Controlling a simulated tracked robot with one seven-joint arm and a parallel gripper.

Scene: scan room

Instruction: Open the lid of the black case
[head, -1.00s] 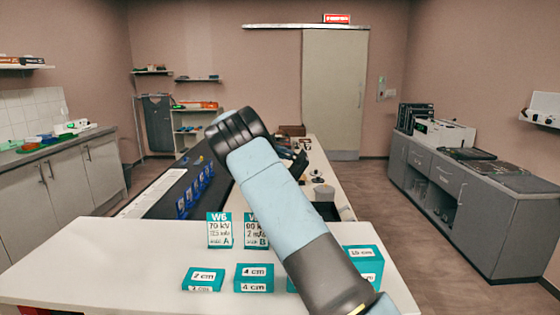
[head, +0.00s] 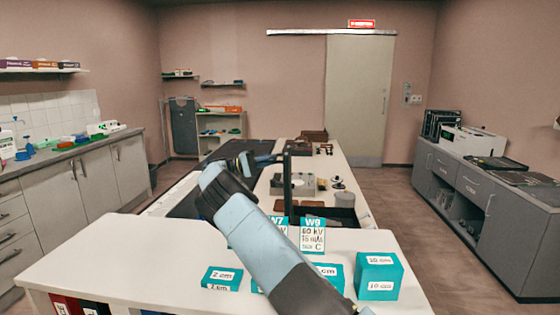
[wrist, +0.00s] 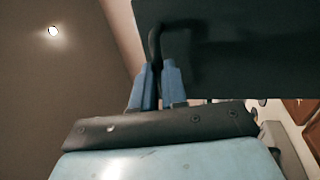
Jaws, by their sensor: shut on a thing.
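The black case (head: 322,213) stands on the long table, partly hidden by the arm and cards. Its lid (head: 287,180) appears in the head view as a thin dark upright panel, seen nearly edge-on. In the wrist view the lid (wrist: 245,60) is a broad dark panel with a black handle (wrist: 155,42). My gripper (head: 270,159) is to the left of the lid. In the wrist view, the blue fingers of my gripper (wrist: 156,75) are closed around the handle's lower end. Much of the case body is hidden.
Teal labelled blocks (head: 379,277) and cards (head: 312,237) stand on the near white table (head: 130,245). A grey device (head: 303,184) and a light round container (head: 345,200) are to the right of the lid. Counters run along both side walls, with open floor between the right one and the table.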

